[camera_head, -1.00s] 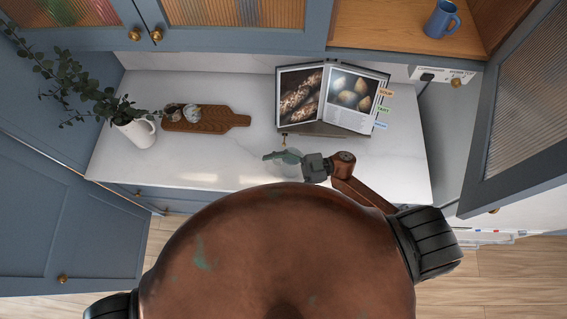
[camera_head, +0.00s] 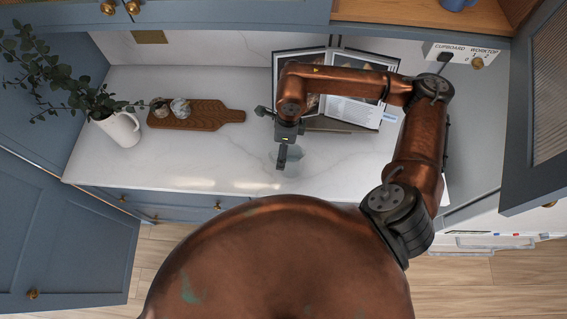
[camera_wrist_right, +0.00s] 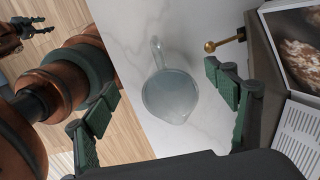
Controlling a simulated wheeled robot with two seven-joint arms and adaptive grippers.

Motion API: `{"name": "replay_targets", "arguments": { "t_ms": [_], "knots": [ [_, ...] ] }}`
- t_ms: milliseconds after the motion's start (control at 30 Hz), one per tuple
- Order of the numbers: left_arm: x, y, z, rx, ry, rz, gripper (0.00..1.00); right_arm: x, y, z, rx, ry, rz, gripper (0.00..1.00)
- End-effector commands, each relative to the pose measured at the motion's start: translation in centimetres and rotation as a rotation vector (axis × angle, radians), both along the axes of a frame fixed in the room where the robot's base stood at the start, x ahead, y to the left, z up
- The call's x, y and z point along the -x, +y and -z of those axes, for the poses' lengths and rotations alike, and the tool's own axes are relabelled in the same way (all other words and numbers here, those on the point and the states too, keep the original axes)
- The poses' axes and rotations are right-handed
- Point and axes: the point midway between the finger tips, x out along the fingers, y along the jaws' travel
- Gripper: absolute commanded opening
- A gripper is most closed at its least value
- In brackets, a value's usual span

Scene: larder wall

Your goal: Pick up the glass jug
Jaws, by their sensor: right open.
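The glass jug (camera_wrist_right: 170,95) is clear and faintly blue. It stands on the white worktop, and its handle points to the top of the right wrist view. In the head view the jug (camera_head: 295,156) is faint and partly hidden by my right gripper (camera_head: 275,138). In the right wrist view the right gripper (camera_wrist_right: 166,112) is open, with green-padded fingers spread left and right of the jug and apart from it. My left gripper (camera_wrist_right: 30,28) shows small at the top left there; its jaw opening is unclear.
An open cookbook on a stand (camera_head: 345,112) is close behind my right gripper, partly covered by the arm. A wooden board (camera_head: 195,115) with small items and a white vase (camera_head: 118,130) with leafy stems stand left. An open cupboard door (camera_head: 535,110) hangs at right.

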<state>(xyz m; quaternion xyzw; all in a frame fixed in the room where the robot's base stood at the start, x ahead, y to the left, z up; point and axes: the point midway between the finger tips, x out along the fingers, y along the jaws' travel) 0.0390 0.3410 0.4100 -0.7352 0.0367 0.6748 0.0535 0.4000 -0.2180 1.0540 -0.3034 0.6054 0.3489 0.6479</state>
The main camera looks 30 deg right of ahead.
Motion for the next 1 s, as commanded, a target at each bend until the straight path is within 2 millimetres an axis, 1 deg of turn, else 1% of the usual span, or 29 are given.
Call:
{"name": "replay_targets", "arguments": {
  "t_ms": [33,100,167,300,467,600,700,800,1000],
  "knots": [
    [-0.1,0.0,-0.4,0.0,-0.001,0.0,0.4,0.5,-0.8,0.6,0.04,0.008,-0.024,0.79],
    [-0.2,0.0,-0.6,0.0,-0.002,0.0,0.4,0.8,-1.5,1.4,0.074,0.017,-0.044,0.79],
    [-0.3,0.0,-0.7,0.001,-0.005,0.001,0.4,1.0,-1.8,2.1,0.088,0.021,-0.053,0.79],
    [-0.7,-0.1,-0.9,0.001,-0.009,0.001,0.4,1.0,-1.8,3.7,0.089,0.023,-0.053,0.79],
    [-0.8,-0.1,-1.5,0.001,-0.011,0.002,0.4,1.0,-1.9,5.2,0.088,0.023,-0.052,0.79],
    [-0.9,-0.1,-2.3,0.0,-0.012,0.002,0.4,1.1,-2.1,7.3,0.087,0.025,-0.051,0.79],
    [-0.8,-0.1,-2.4,0.001,-0.012,0.001,0.4,1.0,-2.1,8.7,0.087,0.024,-0.051,0.79],
    [-0.8,-0.1,-2.5,0.001,-0.012,0.001,0.4,1.0,-2.1,9.4,0.086,0.022,-0.052,0.79],
    [-0.8,-0.1,-2.4,0.001,-0.011,0.001,0.4,0.9,-2.1,9.5,0.087,0.021,-0.052,0.79]
  ]
}}
